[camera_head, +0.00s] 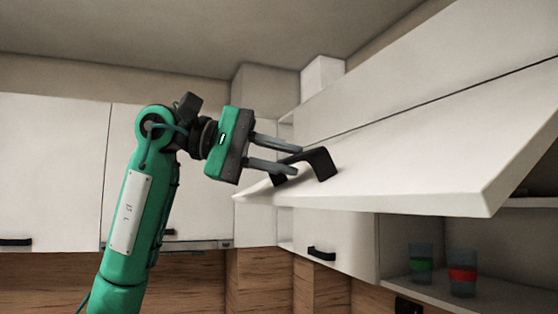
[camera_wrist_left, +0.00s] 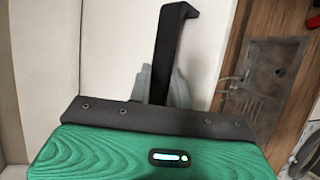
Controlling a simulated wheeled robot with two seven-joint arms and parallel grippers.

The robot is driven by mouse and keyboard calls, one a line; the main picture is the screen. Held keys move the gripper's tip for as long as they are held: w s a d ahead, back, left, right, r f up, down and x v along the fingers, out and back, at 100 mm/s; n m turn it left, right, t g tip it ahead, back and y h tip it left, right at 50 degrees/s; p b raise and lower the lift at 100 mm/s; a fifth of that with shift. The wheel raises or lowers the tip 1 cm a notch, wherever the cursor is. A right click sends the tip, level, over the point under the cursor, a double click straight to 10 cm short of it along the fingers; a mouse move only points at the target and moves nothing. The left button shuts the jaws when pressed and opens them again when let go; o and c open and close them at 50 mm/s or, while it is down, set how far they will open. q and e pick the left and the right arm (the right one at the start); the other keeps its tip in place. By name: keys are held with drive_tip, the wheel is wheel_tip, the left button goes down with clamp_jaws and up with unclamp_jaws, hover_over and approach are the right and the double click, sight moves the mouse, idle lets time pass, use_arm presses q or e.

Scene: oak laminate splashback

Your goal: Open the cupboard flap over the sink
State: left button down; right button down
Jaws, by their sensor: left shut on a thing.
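The white cupboard flap (camera_head: 420,165) is swung up and tilts out from the cupboard, with the inside visible beneath it. Its black bar handle (camera_head: 320,162) sits on the flap's outer face near the left end. My left gripper (camera_head: 287,158) comes in from the left and is shut on the handle. In the left wrist view, the black handle (camera_wrist_left: 172,50) runs up from between the fingers (camera_wrist_left: 160,85), with the flap's white face (camera_wrist_left: 110,50) behind it. My right gripper is in neither view.
Inside the open cupboard, a glass with a green band (camera_head: 421,264) and a glass with a red band (camera_head: 463,274) stand on the shelf. Closed white cupboards (camera_head: 55,170) line the left. The wrist view shows a sink (camera_wrist_left: 262,85) below.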

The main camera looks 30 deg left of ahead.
use_arm(q)
drive_tip(key=shift+w, duration=0.15)
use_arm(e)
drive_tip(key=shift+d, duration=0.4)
use_arm(q)
drive_tip(key=c, duration=1.6)
unclamp_jaws()
drive_tip(key=o, duration=0.3)
drive_tip(key=shift+w+d+f, duration=0.1)
drive_tip(key=shift+w+d, duration=0.15)
drive_tip(key=shift+o, duration=0.3)
drive_tip(key=shift+w+d, duration=0.3)
drive_tip(key=shift+w, duration=0.1)
drive_tip(key=shift+s+a, duration=0.25)
drive_tip(key=shift+s, duration=0.05)
drive_tip(key=b+v, duration=0.4)
drive_tip(key=v, duration=0.9)
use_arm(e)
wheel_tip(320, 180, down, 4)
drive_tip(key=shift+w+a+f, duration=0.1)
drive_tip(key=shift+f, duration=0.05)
use_arm(q)
drive_tip(key=shift+a, duration=0.1)
